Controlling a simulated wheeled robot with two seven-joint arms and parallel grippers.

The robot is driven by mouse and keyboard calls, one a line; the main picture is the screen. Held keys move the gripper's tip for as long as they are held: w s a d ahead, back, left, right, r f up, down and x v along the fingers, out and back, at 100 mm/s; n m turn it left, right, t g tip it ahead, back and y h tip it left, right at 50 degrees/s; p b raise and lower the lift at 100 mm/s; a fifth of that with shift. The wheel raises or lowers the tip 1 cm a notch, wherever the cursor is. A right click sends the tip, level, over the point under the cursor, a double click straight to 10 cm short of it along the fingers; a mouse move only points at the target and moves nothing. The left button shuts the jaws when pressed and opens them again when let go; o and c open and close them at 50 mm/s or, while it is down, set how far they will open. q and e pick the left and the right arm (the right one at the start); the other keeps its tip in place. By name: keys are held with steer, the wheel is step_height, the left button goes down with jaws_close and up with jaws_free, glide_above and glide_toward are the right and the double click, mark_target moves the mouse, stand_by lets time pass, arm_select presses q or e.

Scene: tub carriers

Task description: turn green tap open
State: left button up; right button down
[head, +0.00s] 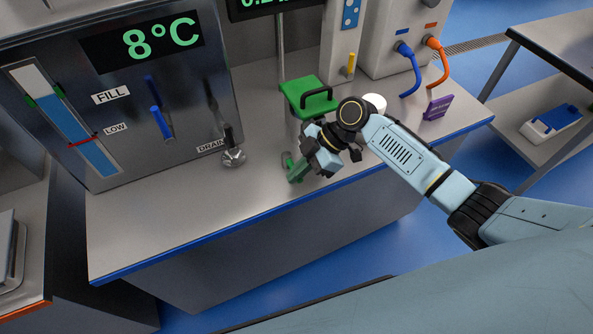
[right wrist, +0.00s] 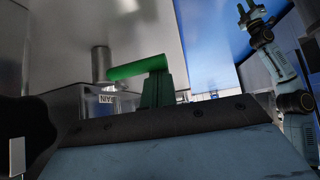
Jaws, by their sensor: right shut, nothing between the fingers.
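The green tap (head: 292,168) is near the front edge of the steel counter, just left of my right gripper in the head view. My right gripper (head: 311,160) is shut and empty, close beside the tap. I cannot tell whether it touches the tap, and its fingertips are partly hidden. My left gripper (right wrist: 252,15) shows small at the top right of the right wrist view; its jaw state is unclear.
A green-lidded tub (head: 303,88) with a black handle stands behind the tap. A fill unit (head: 185,75) with a blue lever (head: 160,122) and a metal drain valve (head: 233,156) stands left. A purple box (head: 437,107) and a white round item (head: 375,102) are right. The front counter is clear.

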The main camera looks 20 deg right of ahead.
steer(key=a, duration=0.1)
steer(key=a+r+p, duration=0.1)
steer(key=a, duration=0.1)
steer(key=shift+s+a+r+p, duration=0.15)
steer(key=shift+a+r+p, duration=0.1)
steer(key=shift+a+p, duration=0.1)
steer(key=v, duration=0.9)
steer(key=s+a+f+m+t+h, duration=0.25)
steer(key=s+f+m, duration=0.45)
steer(key=s, duration=0.5)
steer(key=s+d+r+m+t+h, duration=0.1)
steer(key=s+d+m+h, duration=0.5)
steer(key=s+d+m, duration=0.4)
step_height(320, 180, down, 24)
steer(key=s+a+n+g, duration=0.1)
steer(key=s+a, duration=0.1)
steer(key=s+d+f+g, duration=0.1)
steer(key=s+d+f, duration=0.2)
steer(key=s+f, duration=1.2)
steer(key=shift+s+f, duration=0.3)
steer(key=shift+s, duration=0.7)
